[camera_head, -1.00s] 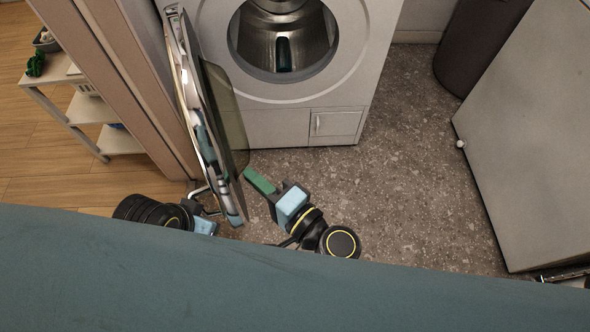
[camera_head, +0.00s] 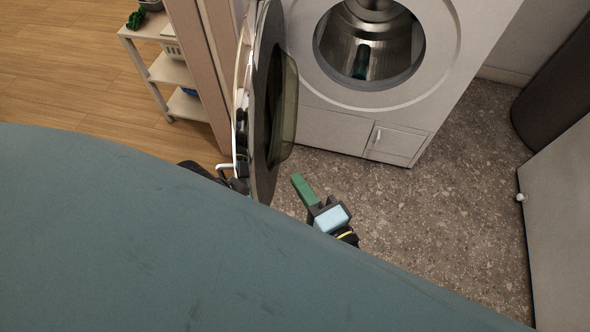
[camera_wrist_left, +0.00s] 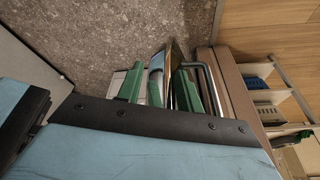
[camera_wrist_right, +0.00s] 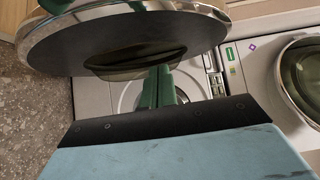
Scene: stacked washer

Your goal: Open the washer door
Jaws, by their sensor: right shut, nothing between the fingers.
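The washer (camera_head: 335,128) is at the upper middle of the head view, its round drum opening uncovered. Its door (camera_head: 268,110) stands swung wide open at the left of the opening, seen nearly edge-on; its dark inner face fills the upper left of the right wrist view (camera_wrist_right: 125,42). My right gripper (camera_head: 302,187) is shut and empty, low on the door's inner side. In the head view my left gripper is mostly hidden behind the door and my body. In the left wrist view its green fingers (camera_wrist_left: 158,88) are apart, with the door's edge showing between them.
A panel (camera_head: 205,70) stands close behind the open door, with a white shelf (camera_head: 165,72) left of it. A dark bin (camera_head: 555,85) and a pale cabinet (camera_head: 565,220) are at the right. Stone floor between washer and cabinet is clear.

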